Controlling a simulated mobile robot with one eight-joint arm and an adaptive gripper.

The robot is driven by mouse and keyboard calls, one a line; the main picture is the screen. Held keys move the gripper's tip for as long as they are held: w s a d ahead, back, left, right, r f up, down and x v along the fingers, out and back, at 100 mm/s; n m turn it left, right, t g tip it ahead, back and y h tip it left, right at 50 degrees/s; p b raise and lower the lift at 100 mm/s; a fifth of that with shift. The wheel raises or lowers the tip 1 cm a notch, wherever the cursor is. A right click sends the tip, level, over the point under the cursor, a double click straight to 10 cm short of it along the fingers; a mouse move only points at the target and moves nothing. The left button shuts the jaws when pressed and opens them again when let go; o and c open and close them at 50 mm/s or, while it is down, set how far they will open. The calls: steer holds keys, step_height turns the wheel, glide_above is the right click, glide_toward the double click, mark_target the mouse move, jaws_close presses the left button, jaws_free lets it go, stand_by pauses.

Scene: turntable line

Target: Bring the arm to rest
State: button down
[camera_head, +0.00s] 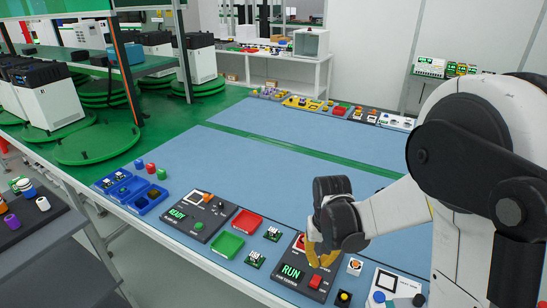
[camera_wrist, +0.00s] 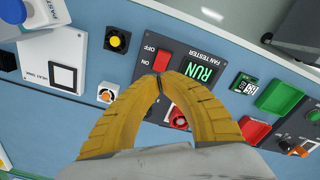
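My gripper (camera_head: 318,258) has yellow fingers and hangs over the dark fan tester panel (camera_head: 288,283) at the front of the blue bench. In the wrist view my gripper (camera_wrist: 159,77) has its fingertips together, with nothing visible between them. The tips lie just beside the red rocker switch (camera_wrist: 162,60), which also shows in the head view (camera_head: 315,281). I cannot tell whether they touch it. The tester's display (camera_wrist: 200,70) reads RUN in green. The fingers hide part of the panel. My white arm comes in from the right.
A red tray (camera_head: 246,222), a green tray (camera_head: 226,246) and a panel reading READY (camera_head: 198,222) lie to the left. The bench's middle (camera_head: 270,165) is clear.

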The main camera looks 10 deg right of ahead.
steer(key=s+r+t, duration=0.3)
steer(key=s+r, duration=0.3)
steer(key=r, duration=0.3)
steer(key=s+r+n+t, duration=0.1)
steer(key=s+r+t, duration=0.3)
steer(key=r, duration=0.5)
steer(key=s, duration=0.2)
steer(key=shift+s, duration=0.4)
